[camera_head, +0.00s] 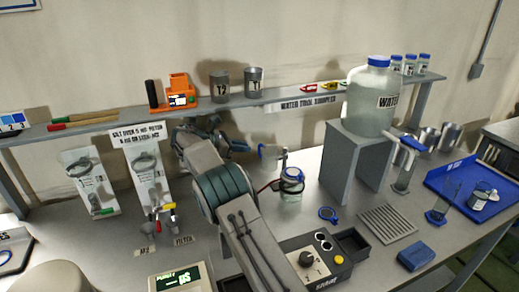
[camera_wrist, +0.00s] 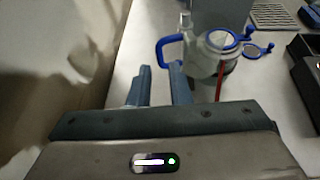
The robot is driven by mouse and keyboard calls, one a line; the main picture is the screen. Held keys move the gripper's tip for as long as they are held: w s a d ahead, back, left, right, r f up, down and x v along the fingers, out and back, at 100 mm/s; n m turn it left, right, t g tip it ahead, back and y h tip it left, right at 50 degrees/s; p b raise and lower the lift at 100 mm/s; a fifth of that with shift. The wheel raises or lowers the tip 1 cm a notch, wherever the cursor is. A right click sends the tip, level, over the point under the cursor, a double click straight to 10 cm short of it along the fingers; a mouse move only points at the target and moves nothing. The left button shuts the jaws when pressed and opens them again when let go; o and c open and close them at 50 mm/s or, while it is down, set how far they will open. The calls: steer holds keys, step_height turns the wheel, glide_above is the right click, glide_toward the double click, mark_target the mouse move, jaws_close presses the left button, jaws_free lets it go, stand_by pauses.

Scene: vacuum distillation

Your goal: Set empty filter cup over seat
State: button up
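A pale filter cup with a blue rim and a blue loop handle (camera_wrist: 218,42) stands just beyond my fingers in the wrist view. Nothing is clearly gripped.
A grey stand (camera_head: 354,160) bears a big water bottle (camera_head: 371,98) right of the jar. A control box (camera_head: 313,259), blue ring (camera_head: 328,213) and ribbed grey plate (camera_head: 388,222) lie nearby. A red cable runs by the jar. A shelf (camera_head: 208,110) spans the back.

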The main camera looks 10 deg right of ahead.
mark_target(259, 146)
steer(key=p+x, duration=0.1)
steer(key=x, duration=0.6)
steer(key=shift+w+d, duration=0.1)
steer(key=shift+d, duration=0.1)
jaws_close()
